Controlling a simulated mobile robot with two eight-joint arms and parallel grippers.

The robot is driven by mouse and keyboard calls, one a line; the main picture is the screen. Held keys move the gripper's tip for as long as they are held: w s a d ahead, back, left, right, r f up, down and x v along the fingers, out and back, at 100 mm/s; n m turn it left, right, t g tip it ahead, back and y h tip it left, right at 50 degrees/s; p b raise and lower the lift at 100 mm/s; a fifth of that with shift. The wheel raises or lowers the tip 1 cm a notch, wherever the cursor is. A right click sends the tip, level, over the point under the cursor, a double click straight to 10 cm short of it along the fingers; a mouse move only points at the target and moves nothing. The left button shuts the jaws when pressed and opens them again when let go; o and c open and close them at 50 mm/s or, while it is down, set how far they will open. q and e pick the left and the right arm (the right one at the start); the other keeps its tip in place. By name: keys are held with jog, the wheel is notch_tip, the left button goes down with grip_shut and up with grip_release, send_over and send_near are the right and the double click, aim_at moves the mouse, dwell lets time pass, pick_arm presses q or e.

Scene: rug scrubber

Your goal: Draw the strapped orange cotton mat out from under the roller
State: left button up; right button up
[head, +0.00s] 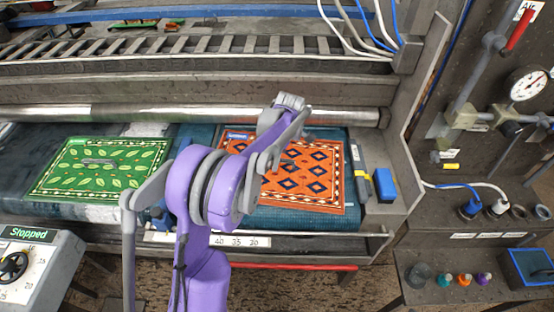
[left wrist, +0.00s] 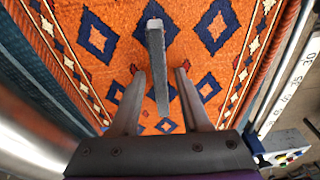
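The orange mat (head: 325,185) with blue diamonds lies flat on the teal bed at the right. It also fills much of the left wrist view (left wrist: 90,75). Its far edge is close to the metal roller (head: 190,114); my arm covers part of it, and I cannot tell how much is under the roller. A grey strap (left wrist: 155,50) stands out from the mat in the left wrist view. My left gripper (left wrist: 160,75) is open above the mat, with a finger on each side of the strap and a gap to each. My right gripper is not in view.
A green leaf-patterned mat (head: 70,178) lies at the left of the bed. A blue block (head: 384,185) sits right of the orange mat. A panel reading "Stopped" (head: 30,233) is at the lower left. A rail (head: 300,267) runs along the bed's front.

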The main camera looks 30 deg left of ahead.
aim_at(282, 160)
pick_arm(q)
jog(key=shift+o, duration=0.2)
jog(key=shift+r, duration=0.1)
notch_tip(282, 160, up, 10)
jog(key=d, duration=0.1)
jog(key=shift+w+d+r, duration=0.25)
jog(key=shift+w, duration=0.05)
dwell(0.5)
jog(key=s+d+f+m+t, duration=0.2)
jog(key=s+d+m, duration=0.3)
jog(key=s+m, duration=0.2)
jog(key=s+d+f+m+t+h, duration=0.1)
jog(key=s+d+f+m+t, duration=0.1)
jog(key=s+d+m, duration=0.3)
jog(key=s+d+f+m+t, duration=0.2)
jog(key=s+d+m, duration=0.3)
jog(key=s+m, duration=0.5)
jog(key=s, duration=0.2)
jog(key=shift+s+d+m+t+h, duration=0.3)
jog(key=shift+d+m, duration=0.1)
